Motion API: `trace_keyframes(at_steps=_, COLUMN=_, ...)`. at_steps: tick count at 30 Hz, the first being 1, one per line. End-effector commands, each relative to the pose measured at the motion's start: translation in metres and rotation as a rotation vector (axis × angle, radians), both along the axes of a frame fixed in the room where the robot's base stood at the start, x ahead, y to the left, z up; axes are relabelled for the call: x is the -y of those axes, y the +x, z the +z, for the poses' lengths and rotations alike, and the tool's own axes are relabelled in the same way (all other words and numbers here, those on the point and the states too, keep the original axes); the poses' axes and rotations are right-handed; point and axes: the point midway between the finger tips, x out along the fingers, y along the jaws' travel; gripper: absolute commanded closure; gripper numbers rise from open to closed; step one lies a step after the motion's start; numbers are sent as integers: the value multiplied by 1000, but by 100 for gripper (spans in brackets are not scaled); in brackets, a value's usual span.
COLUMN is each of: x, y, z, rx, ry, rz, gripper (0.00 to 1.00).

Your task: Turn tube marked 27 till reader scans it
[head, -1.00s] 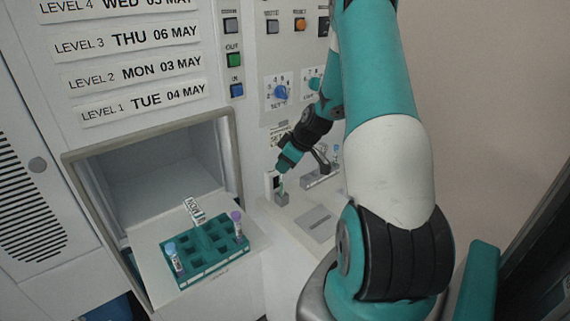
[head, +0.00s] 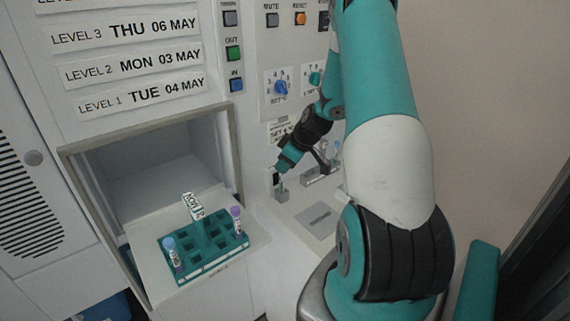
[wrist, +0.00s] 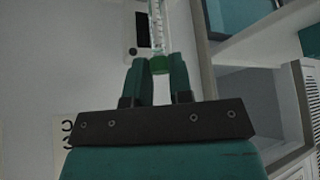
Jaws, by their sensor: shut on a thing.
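In the wrist view my gripper (wrist: 157,68) is shut on a tube (wrist: 157,30), with its green cap between the two fingers. The tube's pale labelled body extends away from the fingertips; I cannot read its number. In the head view my gripper (head: 281,172) is small, at the end of my arm, just above a small grey holder (head: 282,196). The dark reader window (head: 276,179) is beside the tube there, and it also shows in the wrist view as a black panel (wrist: 142,30). Whether the tube's lower end sits in the holder is hard to tell.
A teal rack (head: 205,258) with a blue-capped tube (head: 170,252) and a purple-capped tube (head: 238,222) sits on a pulled-out tray in front of an open bay. A grey tube stand (head: 322,176) is right of my gripper. Buttons and dials cover the wall above.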

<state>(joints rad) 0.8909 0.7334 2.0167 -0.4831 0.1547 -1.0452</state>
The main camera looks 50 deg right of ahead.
Motion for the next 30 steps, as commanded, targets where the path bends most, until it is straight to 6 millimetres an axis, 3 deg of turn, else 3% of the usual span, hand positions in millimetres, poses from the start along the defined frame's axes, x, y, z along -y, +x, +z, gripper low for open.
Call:
trace_keyframes(at_steps=5, x=0, y=0, z=0, rx=0, ry=0, rz=0, gripper=95)
trace_keyframes(at_steps=6, x=0, y=0, z=0, rx=0, ry=0, rz=0, gripper=75)
trace_keyframes(at_steps=9, x=0, y=0, z=0, rx=0, ry=0, rz=0, gripper=52)
trace_keyframes(at_steps=10, x=0, y=0, z=0, rx=0, ry=0, rz=0, gripper=50)
trace_keyframes(at_steps=30, x=2, y=-3, z=6, rx=0, ry=-1, rz=0, gripper=50)
